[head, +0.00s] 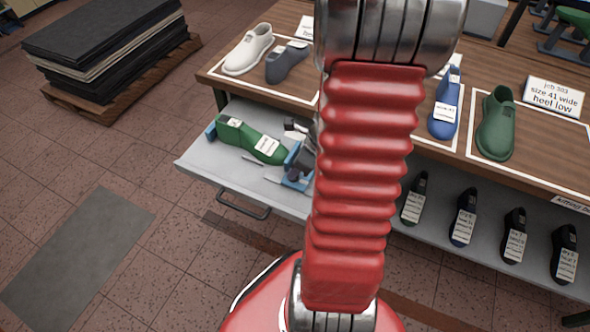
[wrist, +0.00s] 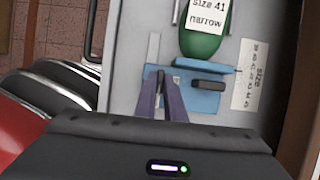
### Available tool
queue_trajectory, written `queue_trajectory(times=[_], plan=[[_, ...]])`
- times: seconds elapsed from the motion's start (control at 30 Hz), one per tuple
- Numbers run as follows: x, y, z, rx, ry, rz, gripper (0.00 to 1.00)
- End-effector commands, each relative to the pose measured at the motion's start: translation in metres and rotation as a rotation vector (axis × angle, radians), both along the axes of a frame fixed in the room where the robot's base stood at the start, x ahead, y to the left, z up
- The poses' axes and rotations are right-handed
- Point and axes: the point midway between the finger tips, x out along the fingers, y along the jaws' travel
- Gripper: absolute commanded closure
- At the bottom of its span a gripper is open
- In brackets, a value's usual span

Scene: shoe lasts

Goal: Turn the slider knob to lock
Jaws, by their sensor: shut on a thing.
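In the wrist view, my gripper (wrist: 161,84) points down at a blue fixture (wrist: 205,102) on a pale grey tray. Its two fingers are close together, shut on the slider knob, which they almost wholly hide. A dark bar (wrist: 208,86) lies on the fixture, right of the fingers. A green shoe last (wrist: 203,43) with a "size 41 narrow" label sits just beyond the fixture. In the head view, the green last (head: 250,139) lies between blue blocks on the pulled-out tray (head: 194,164). My red arm hides part of the fixture (head: 300,166) there.
A wooden table (head: 215,75) above the tray carries white, grey, blue and green lasts (head: 495,125) and signs. Several dark small lasts (head: 465,217) stand on the lower shelf. A pallet with stacked dark sheets (head: 105,40) is at the back left.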

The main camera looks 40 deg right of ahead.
Motion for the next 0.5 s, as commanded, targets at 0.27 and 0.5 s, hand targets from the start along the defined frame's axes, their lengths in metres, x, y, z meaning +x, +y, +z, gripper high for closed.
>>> queue_trajectory(times=[0.27, 0.5], plan=[[0.0002, 0.0007, 0.0001, 0.002, 0.000, -0.020, 1.00], [0.0001, 0.0008, 0.0001, 0.002, 0.000, -0.019, 0.89]])
